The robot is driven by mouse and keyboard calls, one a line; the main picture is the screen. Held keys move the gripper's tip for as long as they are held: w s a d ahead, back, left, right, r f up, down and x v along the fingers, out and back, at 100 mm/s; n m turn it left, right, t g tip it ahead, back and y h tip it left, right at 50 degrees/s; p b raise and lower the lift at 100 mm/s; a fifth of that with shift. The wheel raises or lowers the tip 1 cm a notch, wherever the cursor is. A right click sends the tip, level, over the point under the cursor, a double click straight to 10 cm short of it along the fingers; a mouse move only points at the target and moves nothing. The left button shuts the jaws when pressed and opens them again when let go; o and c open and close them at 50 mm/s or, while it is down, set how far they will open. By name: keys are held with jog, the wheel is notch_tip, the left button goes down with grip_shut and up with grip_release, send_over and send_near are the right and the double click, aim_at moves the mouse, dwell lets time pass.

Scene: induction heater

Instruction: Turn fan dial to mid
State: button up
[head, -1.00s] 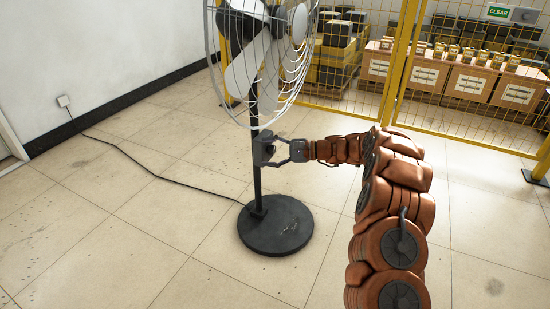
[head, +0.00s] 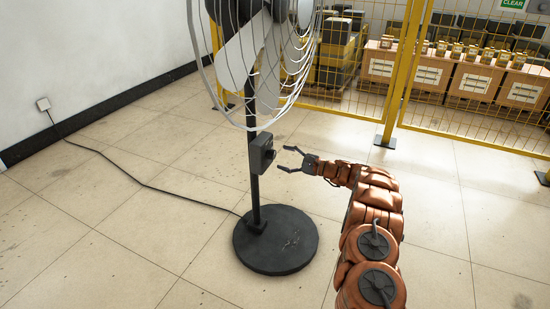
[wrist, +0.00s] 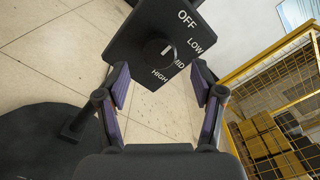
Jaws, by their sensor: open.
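The pedestal fan (head: 262,50) stands upright, with a black control box (head: 262,154) on its pole. In the wrist view the box face (wrist: 140,35) carries the words OFF, LOW, MID and HIGH around a round black dial (wrist: 157,53). A short white mark on the dial slants up and right; which word it points to is hard to tell. My gripper (head: 281,159) is open and empty, to the right of the box with a gap between. In the wrist view its purple-padded fingers (wrist: 160,90) are spread below the dial, one on each side.
The fan's round black base (head: 276,250) rests on the tiled floor. Its cable (head: 130,180) runs left to a wall socket (head: 43,104). A yellow mesh fence (head: 460,135) stands behind, with boxes beyond. The floor around the base is largely clear.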

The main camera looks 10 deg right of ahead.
aim_at(275, 155)
jog(key=shift+b+x, duration=0.5)
jog(key=shift+x, duration=1.7)
jog(key=c, duration=1.1)
